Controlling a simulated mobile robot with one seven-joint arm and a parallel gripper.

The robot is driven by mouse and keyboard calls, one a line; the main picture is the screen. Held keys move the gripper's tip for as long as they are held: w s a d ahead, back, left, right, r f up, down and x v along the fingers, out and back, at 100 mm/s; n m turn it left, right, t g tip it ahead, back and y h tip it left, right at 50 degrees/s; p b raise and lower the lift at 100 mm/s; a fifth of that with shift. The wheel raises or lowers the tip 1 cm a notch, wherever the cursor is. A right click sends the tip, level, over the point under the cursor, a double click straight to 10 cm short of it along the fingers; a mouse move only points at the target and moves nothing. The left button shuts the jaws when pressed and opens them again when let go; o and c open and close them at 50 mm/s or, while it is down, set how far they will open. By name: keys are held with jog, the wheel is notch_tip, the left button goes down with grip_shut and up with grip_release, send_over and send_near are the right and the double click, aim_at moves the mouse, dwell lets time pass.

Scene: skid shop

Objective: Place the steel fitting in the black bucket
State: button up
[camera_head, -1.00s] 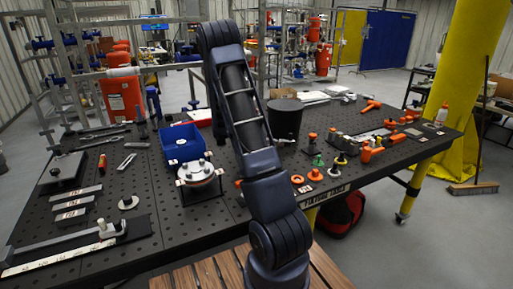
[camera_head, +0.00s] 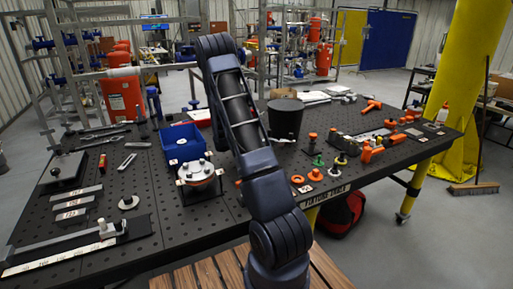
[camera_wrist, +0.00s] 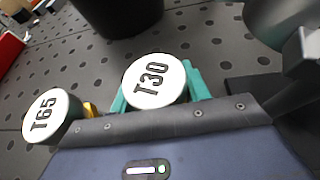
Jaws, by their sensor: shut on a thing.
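The black bucket (camera_head: 285,120) stands upright on the table just right of my arm. Its dark lower side also shows at the top left of the wrist view (camera_wrist: 118,14). In the wrist view, a smooth grey metal rounded piece (camera_wrist: 278,22), apparently the steel fitting, is at the upper right, cut off by the frame. My gripper (camera_wrist: 306,48) is beside it and shut on it, only partly in view. The fitting is right of the bucket in this view. In the head view my arm hides both gripper and fitting.
A blue bin (camera_head: 182,143) and a round flange on a stand (camera_head: 196,175) are left of my arm. Small orange, green and yellow parts (camera_head: 335,165) stand right of it.

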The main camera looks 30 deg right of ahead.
jog(key=o, duration=1.1)
jog(key=shift+r, duration=0.15)
jog(key=v, duration=1.1)
jog(key=shift+a, duration=0.25)
jog(key=shift+o, duration=0.4)
jog(key=shift+a+r, duration=0.15)
jog(key=shift+a, duration=0.1)
